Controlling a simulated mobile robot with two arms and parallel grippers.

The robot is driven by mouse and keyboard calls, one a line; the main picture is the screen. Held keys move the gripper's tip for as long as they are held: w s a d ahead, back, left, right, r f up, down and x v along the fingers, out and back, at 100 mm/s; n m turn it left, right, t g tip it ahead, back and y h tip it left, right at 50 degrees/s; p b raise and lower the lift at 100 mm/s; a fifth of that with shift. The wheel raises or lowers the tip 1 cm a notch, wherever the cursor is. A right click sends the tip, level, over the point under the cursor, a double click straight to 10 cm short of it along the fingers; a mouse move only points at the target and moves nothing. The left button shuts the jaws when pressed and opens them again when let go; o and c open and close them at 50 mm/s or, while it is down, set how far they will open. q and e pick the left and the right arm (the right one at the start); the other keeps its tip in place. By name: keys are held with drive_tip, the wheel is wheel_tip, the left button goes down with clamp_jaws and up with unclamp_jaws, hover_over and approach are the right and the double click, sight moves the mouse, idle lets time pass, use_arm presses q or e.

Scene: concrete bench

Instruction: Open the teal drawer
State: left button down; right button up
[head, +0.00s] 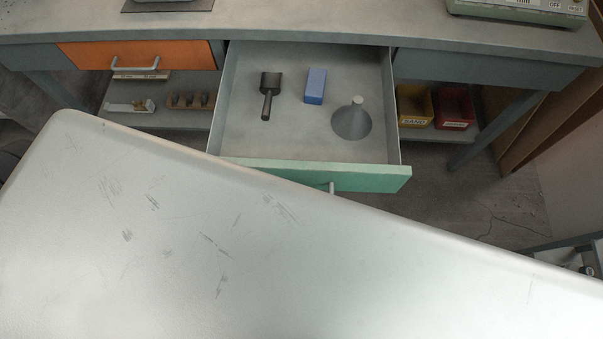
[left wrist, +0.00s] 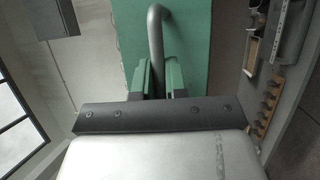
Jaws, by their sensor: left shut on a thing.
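The teal drawer (head: 385,181) stands pulled well out from under the bench, with its grey inside showing. Its metal handle (head: 331,187) is partly covered by my pale arm in the head view. In the left wrist view the handle (left wrist: 155,25) is a curved grey bar against the teal front (left wrist: 188,45). My left gripper (left wrist: 160,82) is shut on this handle; the fingertips are partly hidden. In the drawer lie a dark scoop (head: 267,92), a blue block (head: 316,86) and a grey funnel (head: 352,121). My right gripper is not in view.
An orange drawer (head: 90,54) is shut at the left of the bench (head: 300,30). A yellow bin (head: 414,106) and a red bin (head: 455,107) stand on the lower shelf at right. A green device (head: 515,12) sits on the bench top. Bare floor shows right of the teal drawer.

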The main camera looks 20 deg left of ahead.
use_arm(q)
drive_tip(key=shift+s+d, duration=0.1)
drive_tip(key=shift+s, duration=0.35)
drive_tip(key=c, duration=1.2)
unclamp_jaws()
drive_tip(key=b+v, duration=0.1)
drive_tip(key=v, duration=0.9)
drive_tip(key=shift+s+f, duration=0.15)
drive_tip(key=shift+s, duration=0.2)
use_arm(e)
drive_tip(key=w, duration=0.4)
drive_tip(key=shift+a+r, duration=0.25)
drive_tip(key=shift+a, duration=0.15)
